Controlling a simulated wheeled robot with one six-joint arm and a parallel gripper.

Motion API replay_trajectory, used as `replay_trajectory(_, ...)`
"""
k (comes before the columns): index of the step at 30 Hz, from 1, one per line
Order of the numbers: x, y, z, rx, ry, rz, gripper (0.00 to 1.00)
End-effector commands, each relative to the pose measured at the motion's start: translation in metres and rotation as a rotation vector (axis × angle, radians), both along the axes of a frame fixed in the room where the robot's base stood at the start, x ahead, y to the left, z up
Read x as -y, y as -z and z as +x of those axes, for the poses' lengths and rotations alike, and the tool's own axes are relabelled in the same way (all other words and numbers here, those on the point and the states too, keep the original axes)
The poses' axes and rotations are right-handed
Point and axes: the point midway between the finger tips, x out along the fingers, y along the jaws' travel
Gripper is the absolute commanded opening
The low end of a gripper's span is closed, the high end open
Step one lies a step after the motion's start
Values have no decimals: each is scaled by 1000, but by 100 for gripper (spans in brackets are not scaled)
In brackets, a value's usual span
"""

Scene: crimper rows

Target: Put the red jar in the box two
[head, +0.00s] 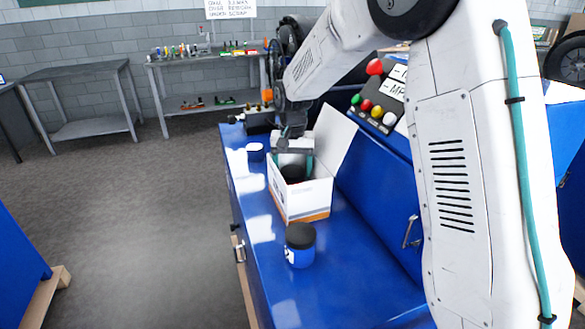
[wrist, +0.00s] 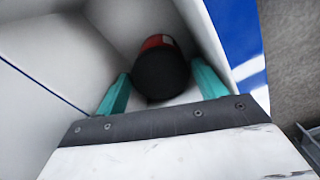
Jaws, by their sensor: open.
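The red jar (wrist: 160,70) with a black lid is inside a white open box (head: 302,200) in the wrist view. It seems to lie tilted near a corner, and its red side shows past the lid. Whether its base rests fully on the floor of the box is hidden. My gripper (head: 293,163) is lowered into the mouth of the box. Its teal fingers are apart, one on each side of the jar's lid, with no clear grip on it. No number shows on the box, so I cannot tell whether it is box two.
A blue jar with a black lid (head: 300,245) stands on the blue bench just in front of the box. A smaller blue-and-white container (head: 255,152) stands behind it on the left. A control panel with coloured buttons (head: 378,108) rises at the right.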

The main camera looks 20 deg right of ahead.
Motion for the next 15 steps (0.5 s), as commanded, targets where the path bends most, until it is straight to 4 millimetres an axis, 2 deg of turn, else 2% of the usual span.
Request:
replay_trajectory(5, 0, -17, 1, 4, 0, 0, 70)
replay_trajectory(15, 0, -92, 1, 4, 0, 0, 70)
